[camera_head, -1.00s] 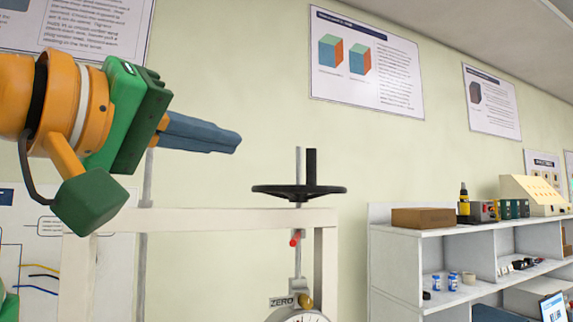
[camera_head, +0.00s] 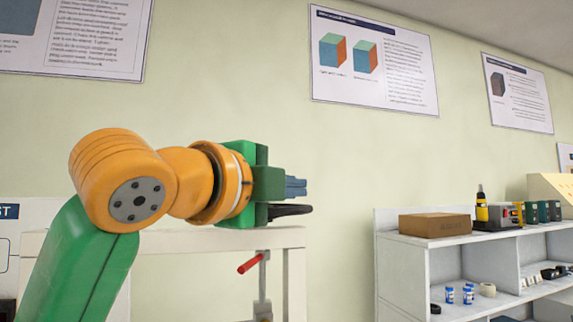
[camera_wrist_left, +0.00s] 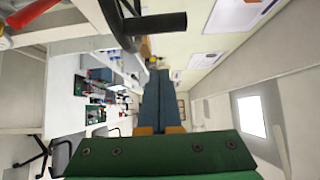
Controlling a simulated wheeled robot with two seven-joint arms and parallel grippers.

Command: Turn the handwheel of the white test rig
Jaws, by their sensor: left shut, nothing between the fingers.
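The white test rig (camera_head: 200,240) stands at the lower left of the head view as a pale frame. Its black handwheel (camera_head: 292,210) sits above the top beam, mostly hidden behind my left gripper. In the left wrist view the handwheel (camera_wrist_left: 118,22) shows at the top, with its black handle (camera_wrist_left: 155,24) pointing across. My left gripper (camera_head: 302,187) is just above the visible rim in the head view; its blue fingers (camera_wrist_left: 158,75) are together and empty in the wrist view. Contact with the wheel cannot be told. My right gripper is out of view.
A red-handled part (camera_head: 250,263) hangs below the rig's beam. A white shelf (camera_head: 400,255) with a brown box (camera_head: 434,225) and small items stands at the right. Posters (camera_head: 374,62) hang on the wall. The space between the gripper and the shelf looks clear.

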